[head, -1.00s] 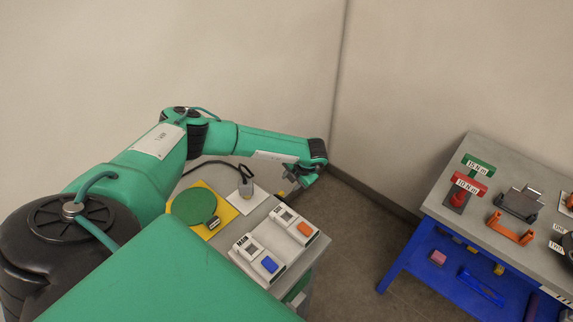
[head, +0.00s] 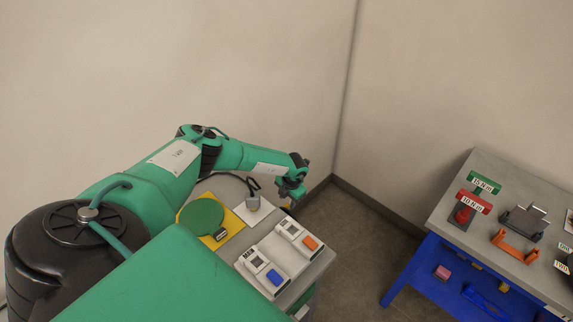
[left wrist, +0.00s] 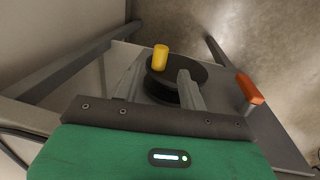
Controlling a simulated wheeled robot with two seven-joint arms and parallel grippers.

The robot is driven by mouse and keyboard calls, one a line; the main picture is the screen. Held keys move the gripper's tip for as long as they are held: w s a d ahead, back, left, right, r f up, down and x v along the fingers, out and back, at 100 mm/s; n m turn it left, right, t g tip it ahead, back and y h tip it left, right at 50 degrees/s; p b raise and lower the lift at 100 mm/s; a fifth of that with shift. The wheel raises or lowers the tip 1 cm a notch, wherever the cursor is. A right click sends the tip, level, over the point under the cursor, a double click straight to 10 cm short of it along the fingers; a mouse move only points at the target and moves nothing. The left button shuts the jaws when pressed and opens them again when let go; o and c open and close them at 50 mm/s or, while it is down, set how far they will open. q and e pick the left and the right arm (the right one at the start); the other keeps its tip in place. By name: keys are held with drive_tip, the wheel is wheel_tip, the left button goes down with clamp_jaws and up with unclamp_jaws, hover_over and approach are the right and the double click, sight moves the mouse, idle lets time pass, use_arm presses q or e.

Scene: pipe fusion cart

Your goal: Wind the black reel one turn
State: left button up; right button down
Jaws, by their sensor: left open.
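The black reel (left wrist: 208,78) shows in the left wrist view, a dark round drum with an upright yellow crank knob (left wrist: 160,57) on its rim. My left gripper (left wrist: 163,74) is open, its two grey fingers spread over the reel. In the picture, the knob lies between the fingertips, nearer the left finger; I cannot tell whether either finger touches it. In the head view my left gripper (head: 291,192) hangs at the far end of the cart (head: 316,272), pointing down. The reel cannot be made out there. My right gripper is not in view.
An orange handle (left wrist: 250,89) stands right of the reel in the left wrist view. On the cart top are a green disc (head: 201,216) on a yellow mat and two white boxes with blue (head: 274,277) and orange buttons. A blue-framed bench (head: 413,266) stands apart at right.

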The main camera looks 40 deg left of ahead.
sight(286, 206)
use_arm(q)
drive_tip(key=shift+a+f, duration=0.2)
drive_tip(key=shift+f, duration=0.95)
drive_tip(key=shift+a+f, duration=0.15)
drive_tip(key=shift+f, duration=1)
clamp_jaws()
